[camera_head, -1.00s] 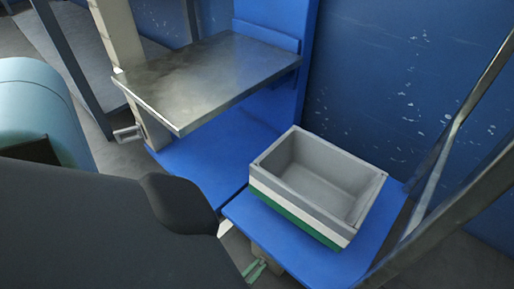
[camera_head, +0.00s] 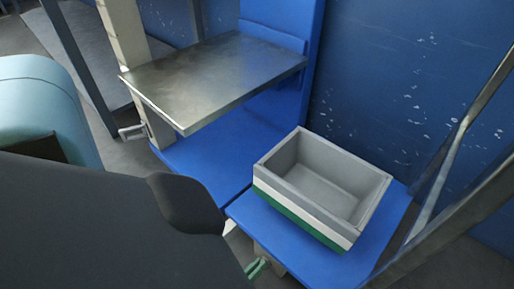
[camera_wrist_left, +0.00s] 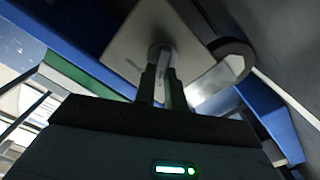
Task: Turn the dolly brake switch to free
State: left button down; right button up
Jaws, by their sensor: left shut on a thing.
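The blue dolly (camera_head: 378,238) stands at the lower right with a grey, white and green crate on it. My left gripper (camera_head: 257,267) is low at the dolly's front left edge, mostly hidden by my own dark arm. In the left wrist view its two green fingers (camera_wrist_left: 163,82) are shut on the small grey brake switch (camera_wrist_left: 164,56), under a pale plate (camera_wrist_left: 130,38). A dark-rimmed wheel (camera_wrist_left: 236,62) is just to the right of it. The switch itself is hidden in the head view. My right gripper is not in view.
The crate (camera_head: 287,193) sits on the dolly. A metal table (camera_head: 215,80) over a blue base (camera_head: 200,160) stands behind to the left. A metal post (camera_head: 455,150) rises at the right. A blue wall closes the back.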

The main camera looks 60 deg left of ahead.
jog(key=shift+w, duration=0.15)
pick_arm(q)
jog(key=c, duration=1.5)
grip_release()
jog(key=shift+o, duration=0.2)
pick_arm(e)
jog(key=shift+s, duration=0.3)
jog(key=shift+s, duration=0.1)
